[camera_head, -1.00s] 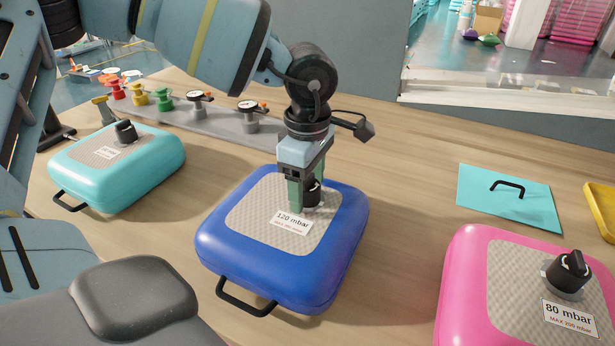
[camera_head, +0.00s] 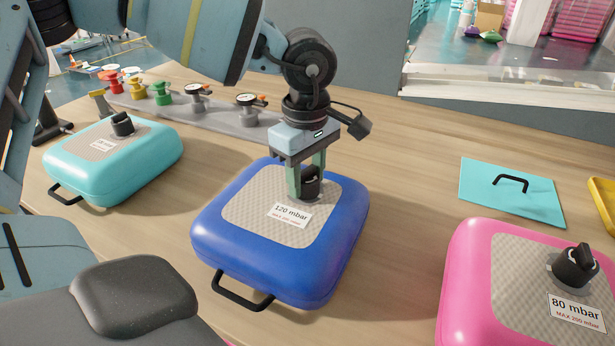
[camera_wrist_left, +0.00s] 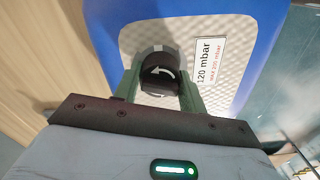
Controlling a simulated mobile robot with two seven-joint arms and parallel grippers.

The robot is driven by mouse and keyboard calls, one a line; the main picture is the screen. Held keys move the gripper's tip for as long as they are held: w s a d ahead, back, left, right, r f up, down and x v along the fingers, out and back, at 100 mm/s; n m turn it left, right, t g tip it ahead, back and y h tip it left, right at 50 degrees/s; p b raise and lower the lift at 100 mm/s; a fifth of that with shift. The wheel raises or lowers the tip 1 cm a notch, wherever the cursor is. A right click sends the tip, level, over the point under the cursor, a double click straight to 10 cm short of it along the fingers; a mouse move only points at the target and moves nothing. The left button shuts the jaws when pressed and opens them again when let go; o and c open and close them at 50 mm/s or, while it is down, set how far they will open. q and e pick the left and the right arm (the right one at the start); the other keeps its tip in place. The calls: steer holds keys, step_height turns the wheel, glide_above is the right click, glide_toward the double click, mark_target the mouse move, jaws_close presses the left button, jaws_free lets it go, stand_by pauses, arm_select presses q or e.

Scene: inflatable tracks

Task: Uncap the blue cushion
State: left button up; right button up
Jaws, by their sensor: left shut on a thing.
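The blue cushion (camera_head: 270,268) lies on the wooden table in the middle, with a grey patch and a "120 mbar" label on top. Its black cap (camera_head: 311,183), marked with a white curved arrow, sits on the grey valve base; the cap also shows in the left wrist view (camera_wrist_left: 160,76). My left gripper (camera_head: 306,186) points down from above, its green fingers on either side of the cap and shut on it. In the left wrist view the fingers (camera_wrist_left: 161,84) flank the cap, beside the label. My right gripper is not in view.
A turquoise cushion (camera_head: 100,175) stands at the left and a pink cushion (camera_head: 480,290) at the right, both with black caps. A grey rail (camera_head: 220,121) with coloured valves and gauges runs behind. A turquoise plate (camera_head: 495,205) with a handle and a yellow tray (camera_head: 602,205) lie at the right.

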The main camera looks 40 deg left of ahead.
arm_select(q)
steer(key=shift+m, duration=0.7)
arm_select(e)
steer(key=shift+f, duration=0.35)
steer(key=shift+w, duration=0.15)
arm_select(q)
steer(key=m+b, duration=0.1)
steer(key=m, duration=0.2)
steer(key=shift+f, duration=0.1)
steer(key=shift+m+b, duration=0.4)
steer(key=shift+m, duration=0.8)
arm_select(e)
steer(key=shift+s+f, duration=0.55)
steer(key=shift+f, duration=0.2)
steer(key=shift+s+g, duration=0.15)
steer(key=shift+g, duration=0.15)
